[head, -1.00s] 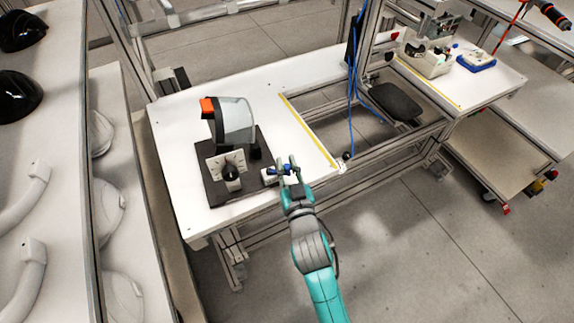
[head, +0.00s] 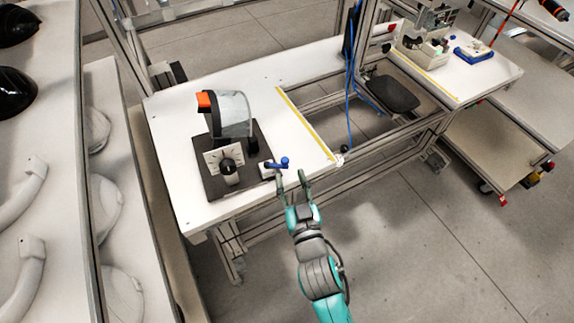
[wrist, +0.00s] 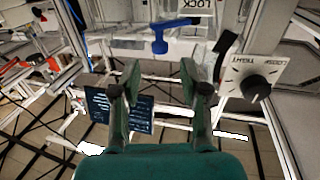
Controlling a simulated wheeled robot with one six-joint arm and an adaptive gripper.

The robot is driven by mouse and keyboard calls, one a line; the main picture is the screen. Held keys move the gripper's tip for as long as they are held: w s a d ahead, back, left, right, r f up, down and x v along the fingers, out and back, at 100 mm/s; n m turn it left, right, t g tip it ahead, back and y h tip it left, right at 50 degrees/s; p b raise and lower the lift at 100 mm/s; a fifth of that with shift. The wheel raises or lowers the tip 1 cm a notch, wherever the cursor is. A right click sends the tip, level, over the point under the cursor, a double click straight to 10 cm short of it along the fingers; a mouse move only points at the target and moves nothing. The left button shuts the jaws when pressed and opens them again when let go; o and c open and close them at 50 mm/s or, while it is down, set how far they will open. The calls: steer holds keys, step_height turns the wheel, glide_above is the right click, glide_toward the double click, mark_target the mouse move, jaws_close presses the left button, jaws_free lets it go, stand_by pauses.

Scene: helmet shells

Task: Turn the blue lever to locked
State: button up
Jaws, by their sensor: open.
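The blue lever (head: 277,163) sits on a small white block (head: 266,172) at the front edge of the white table, to the right of the dial fixture. In the wrist view the blue lever (wrist: 161,36) shows ahead of the fingers, with a sign reading LOCK (wrist: 180,4), upside down, above it. My gripper (head: 292,175) is open and empty, just in front of the lever and apart from it. In the wrist view its fingers (wrist: 160,85) are spread with nothing between them.
A yellow strip (head: 305,122) borders the table's opening. A blue cable (head: 350,90) hangs to the right. White shells line shelves at the left.

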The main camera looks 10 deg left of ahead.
steer(key=shift+v, duration=2.65)
